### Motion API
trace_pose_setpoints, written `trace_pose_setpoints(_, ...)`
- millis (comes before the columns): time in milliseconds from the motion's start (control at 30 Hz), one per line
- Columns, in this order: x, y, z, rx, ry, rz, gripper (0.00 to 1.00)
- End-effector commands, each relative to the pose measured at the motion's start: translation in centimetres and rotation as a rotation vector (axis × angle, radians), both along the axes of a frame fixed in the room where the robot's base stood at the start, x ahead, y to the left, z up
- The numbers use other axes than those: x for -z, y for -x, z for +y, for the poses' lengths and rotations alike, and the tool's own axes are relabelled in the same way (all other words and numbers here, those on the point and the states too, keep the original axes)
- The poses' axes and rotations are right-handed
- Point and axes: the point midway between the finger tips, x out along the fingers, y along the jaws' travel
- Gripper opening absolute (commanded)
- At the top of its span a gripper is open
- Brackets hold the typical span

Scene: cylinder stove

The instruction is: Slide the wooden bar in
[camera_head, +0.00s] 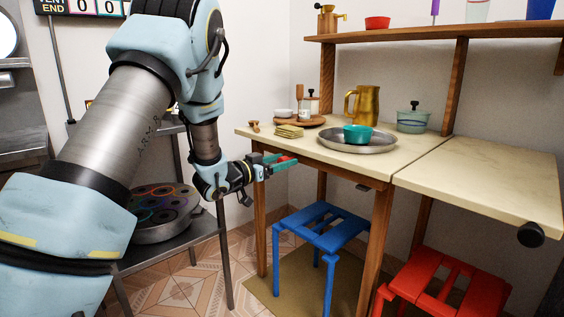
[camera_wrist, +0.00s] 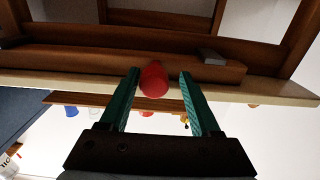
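My gripper (camera_head: 284,162) is at the left front edge of the cream table, with its green fingers around a red knob (camera_head: 287,158). In the wrist view, which looks upside down, the red knob (camera_wrist: 153,80) lies between the fingers of my gripper (camera_wrist: 157,76). The fingers are apart, with a clear gap on the knob's right side; whether the left finger touches it I cannot tell. Behind the knob, brown wood (camera_wrist: 120,62) runs along under the tabletop edge. Which part of it is the wooden bar is not clear, and the knob hides its end.
The table (camera_head: 415,150) holds a metal tray (camera_head: 335,144), a teal bowl (camera_head: 357,132), a gold pitcher (camera_head: 367,104) and a lidded pot (camera_head: 412,121). A blue stool (camera_head: 322,230) and a red stool (camera_head: 450,285) stand below. A dark metal stand (camera_head: 185,235) is at left.

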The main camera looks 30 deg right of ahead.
Motion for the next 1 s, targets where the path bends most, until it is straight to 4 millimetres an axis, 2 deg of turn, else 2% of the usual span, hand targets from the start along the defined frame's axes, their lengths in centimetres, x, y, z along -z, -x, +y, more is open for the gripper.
trace_pose_setpoints(167, 0.0, 0.1, 0.3, 0.001, 0.000, 0.001, 0.64)
trace_pose_setpoints(267, -0.1, 0.3, 1.4, -0.001, 0.000, 0.002, 0.64)
trace_pose_setpoints(500, -0.1, 1.5, 5.9, -0.004, 0.000, 0.003, 0.64)
trace_pose_setpoints(700, -0.1, 2.3, 9.1, -0.002, -0.001, 0.000, 0.64)
trace_pose_setpoints(833, 0.0, 2.6, 10.1, -0.001, 0.000, 0.001, 0.64)
trace_pose_setpoints(1000, 0.0, 2.8, 10.5, 0.000, 0.000, 0.000, 0.64)
